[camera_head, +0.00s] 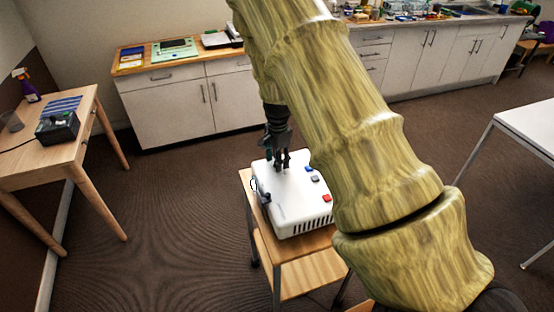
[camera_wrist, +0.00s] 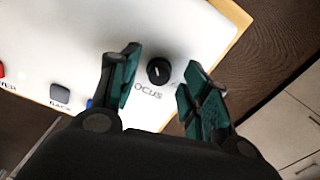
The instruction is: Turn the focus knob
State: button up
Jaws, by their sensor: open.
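A white box-shaped device (camera_head: 292,212) sits on a small wooden stand (camera_head: 301,268). In the wrist view its white top (camera_wrist: 60,40) carries a round black focus knob (camera_wrist: 159,71) with a pale pointer line and the label "FOCUS" beside it. My gripper (camera_head: 281,166) points down over the far part of the device in the head view. In the wrist view my gripper (camera_wrist: 160,77) is open, its green-padded fingers on either side of the knob and apart from it. The knob is not clearly visible in the head view.
The device top also bears a blue button (camera_head: 308,169), a grey button (camera_head: 315,178) and a red button (camera_head: 326,198). A wooden desk (camera_head: 70,150) stands at left, a white table (camera_head: 530,122) at right. Cabinets (camera_head: 165,110) line the back. Open floor surrounds the stand.

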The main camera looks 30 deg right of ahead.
notch_tip(320, 180, up, 12)
dwell(0.5)
jog(key=shift+f, duration=0.1)
jog(key=shift+f+n+p, duration=0.35)
jog(key=shift+f+n, duration=1.65)
jog(key=shift+n, duration=1.3)
jog(key=shift+f+n+p, duration=0.3)
jog(key=shift+f+n, duration=1.75)
jog(key=shift+n, duration=1.25)
jog(key=shift+f+n+p, duration=0.35)
jog(key=shift+f+n, duration=1.65)
jog(key=shift+n, duration=1.3)
grip_shut()
